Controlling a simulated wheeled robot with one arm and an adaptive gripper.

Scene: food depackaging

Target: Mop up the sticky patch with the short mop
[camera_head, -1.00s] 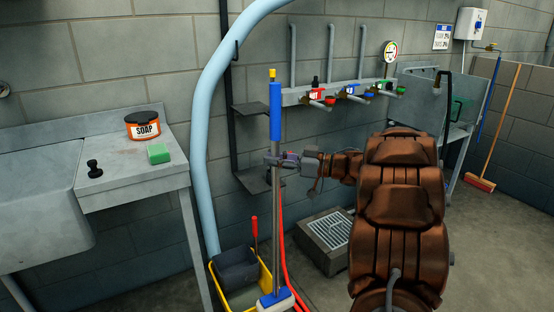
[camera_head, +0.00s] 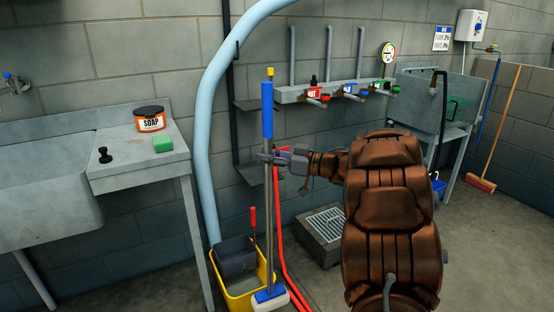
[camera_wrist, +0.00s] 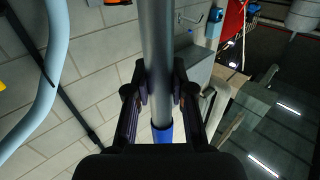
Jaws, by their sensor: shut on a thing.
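The short mop (camera_head: 267,190) stands nearly upright, with a blue grip and yellow tip at the top of its metal pole. Its head, blue above and white below, is low beside the yellow mop bucket. My gripper (camera_head: 270,157) is shut around the metal pole just below the blue grip. In the wrist view my gripper (camera_wrist: 160,85) has a finger on each side of the pole (camera_wrist: 157,40), and part of the blue grip (camera_wrist: 162,133) shows beyond. I cannot tell whether the mop head touches the floor. The sticky patch is not seen in these frames.
The yellow bucket (camera_head: 262,278) with a dark wringer (camera_head: 235,256) stands left of the mop. Red hoses (camera_head: 280,230) run down behind the pole. A floor drain block (camera_head: 325,232) lies by the wall. A sink counter (camera_head: 135,168) is at left; open floor is at right.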

